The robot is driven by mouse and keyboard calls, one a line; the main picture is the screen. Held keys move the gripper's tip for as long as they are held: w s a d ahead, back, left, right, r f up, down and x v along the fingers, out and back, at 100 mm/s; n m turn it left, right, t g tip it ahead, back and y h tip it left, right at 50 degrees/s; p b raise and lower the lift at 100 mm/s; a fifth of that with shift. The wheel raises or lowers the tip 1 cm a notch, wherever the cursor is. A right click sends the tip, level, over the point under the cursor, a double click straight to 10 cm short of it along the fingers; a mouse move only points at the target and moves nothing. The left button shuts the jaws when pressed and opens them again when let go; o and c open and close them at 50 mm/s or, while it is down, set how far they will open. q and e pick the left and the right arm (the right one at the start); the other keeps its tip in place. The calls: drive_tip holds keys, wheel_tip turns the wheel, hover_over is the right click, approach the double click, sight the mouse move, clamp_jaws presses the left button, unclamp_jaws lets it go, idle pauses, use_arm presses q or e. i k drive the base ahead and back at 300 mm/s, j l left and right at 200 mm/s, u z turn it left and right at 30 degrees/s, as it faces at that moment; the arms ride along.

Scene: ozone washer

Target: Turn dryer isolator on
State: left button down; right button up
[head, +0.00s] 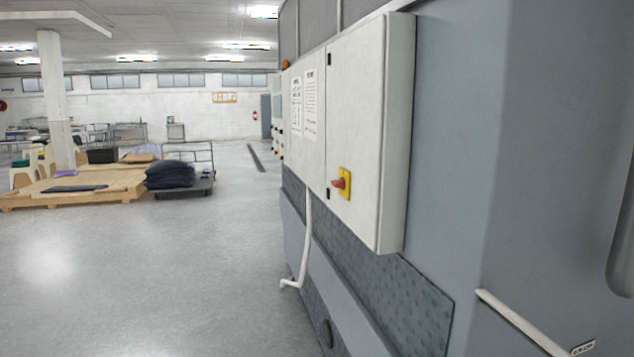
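A red rotary isolator switch (338,183) on a yellow plate (345,184) sits low on the door of a white electrical cabinet (365,110), in the middle of the head view. The red handle sticks out to the left of the plate. I cannot tell its exact rotation at this angle. The cabinet is mounted on the side of a large grey machine (455,160). Neither of my grippers shows in the head view.
A white pipe (306,240) runs down below the cabinet. A white bar (520,325) juts out at the lower right. Open concrete floor (180,270) lies to the left. A wooden platform (110,185) and a cart with dark bags (170,175) stand farther back.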

sight(341, 184)
drive_tip(key=i+j+u, duration=0.1)
drive_tip(key=i+j, duration=0.65)
drive_tip(key=j, duration=0.25)
drive_tip(key=i+j+u, duration=0.1)
drive_tip(key=i+j, duration=0.7)
drive_tip(key=j, duration=0.15)
